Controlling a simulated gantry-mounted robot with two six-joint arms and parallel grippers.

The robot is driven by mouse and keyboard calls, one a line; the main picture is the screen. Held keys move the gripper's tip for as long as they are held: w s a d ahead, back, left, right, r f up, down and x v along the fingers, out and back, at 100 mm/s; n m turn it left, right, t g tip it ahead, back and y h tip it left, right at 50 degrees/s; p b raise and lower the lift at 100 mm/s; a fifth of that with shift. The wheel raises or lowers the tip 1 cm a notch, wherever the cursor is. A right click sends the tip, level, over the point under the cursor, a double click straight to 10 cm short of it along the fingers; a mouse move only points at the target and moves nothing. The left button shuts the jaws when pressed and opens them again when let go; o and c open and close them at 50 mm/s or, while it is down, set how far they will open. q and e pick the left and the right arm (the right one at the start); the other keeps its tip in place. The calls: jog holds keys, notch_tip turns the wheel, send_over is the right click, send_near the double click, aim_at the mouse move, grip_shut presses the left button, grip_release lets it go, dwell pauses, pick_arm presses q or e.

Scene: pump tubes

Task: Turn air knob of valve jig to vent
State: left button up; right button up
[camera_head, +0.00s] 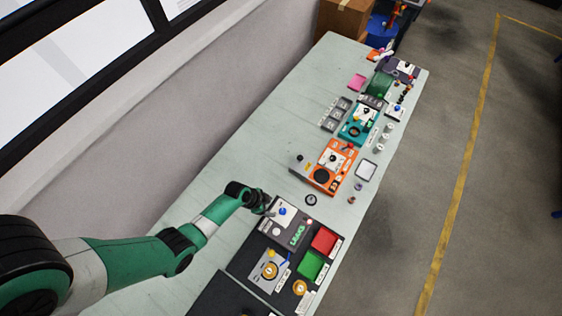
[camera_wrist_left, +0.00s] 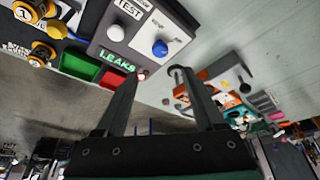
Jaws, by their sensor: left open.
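My left gripper (camera_head: 268,207) is at the upper left edge of a dark grey box (camera_head: 270,223) with a pale top panel. The box has a blue knob (camera_head: 282,211), a white knob (camera_head: 276,231) and a green LEAKS sign (camera_head: 297,236). In the left wrist view, the blue knob (camera_wrist_left: 160,47) shows beyond the open, empty fingers (camera_wrist_left: 155,76), apart from them. The white knob (camera_wrist_left: 116,33) is beside it under the word TEST. I cannot read which knob is marked air or which device is the valve jig. My right gripper is not in view.
Red (camera_head: 324,240) and green (camera_head: 311,265) trays lie right of the box. An orange device (camera_head: 341,152), a teal device (camera_head: 353,131) and several small parts stand farther along the table (camera_head: 229,155). The table's wall side is mostly clear.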

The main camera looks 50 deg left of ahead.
aim_at(282, 211)
pick_arm(q)
jog(key=b+x, duration=0.8)
jog(key=x, duration=0.4)
jog(key=shift+r, duration=0.1)
grip_shut()
